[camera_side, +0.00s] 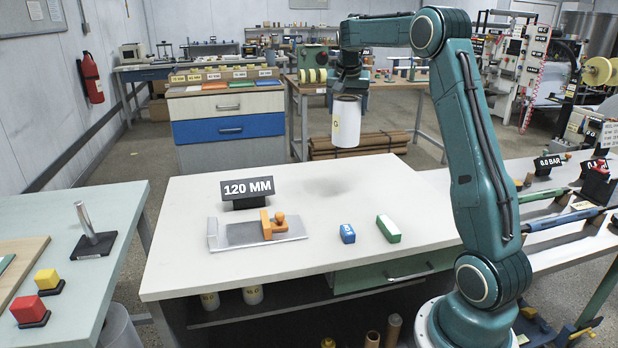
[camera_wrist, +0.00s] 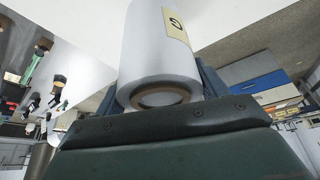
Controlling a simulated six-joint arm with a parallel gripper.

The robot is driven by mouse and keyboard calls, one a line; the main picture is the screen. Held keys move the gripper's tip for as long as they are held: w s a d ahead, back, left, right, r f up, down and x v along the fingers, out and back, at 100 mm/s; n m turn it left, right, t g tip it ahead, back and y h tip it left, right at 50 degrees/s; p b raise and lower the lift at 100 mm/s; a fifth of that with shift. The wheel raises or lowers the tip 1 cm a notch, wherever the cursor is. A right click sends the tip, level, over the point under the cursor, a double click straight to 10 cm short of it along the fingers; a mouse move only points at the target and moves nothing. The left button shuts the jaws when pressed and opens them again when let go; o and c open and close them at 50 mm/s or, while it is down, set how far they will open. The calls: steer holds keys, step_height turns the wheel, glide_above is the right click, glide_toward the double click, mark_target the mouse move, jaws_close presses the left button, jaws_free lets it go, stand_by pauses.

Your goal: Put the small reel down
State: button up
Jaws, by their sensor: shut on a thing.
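The small reel (camera_side: 346,122) is a white paper roll with a yellow label. It hangs upright in the air above the far part of the white table (camera_side: 190,250), and a faint shadow shows on the table top below it. My gripper (camera_side: 349,90) is shut on the top of the reel. In the wrist view the reel (camera_wrist: 158,50) fills the middle, with its brown core end towards the camera. My gripper (camera_wrist: 160,100) shows there as blue fingers on both sides of the reel.
On the table are a 120 MM sign (camera_side: 247,190), a metal plate fixture with orange blocks (camera_side: 262,232), a blue block (camera_side: 347,233) and a green-and-white block (camera_side: 388,229). Free white surface lies behind the blocks. Two rolls (camera_side: 252,294) stand on the shelf below.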

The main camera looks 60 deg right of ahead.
mark_target(345, 142)
step_height(345, 142, down, 20)
stand_by(1.1)
steer(key=shift+f, duration=0.15)
steer(key=o, duration=1.2)
steer(key=v, duration=1.2)
steer(key=shift+a, duration=0.1)
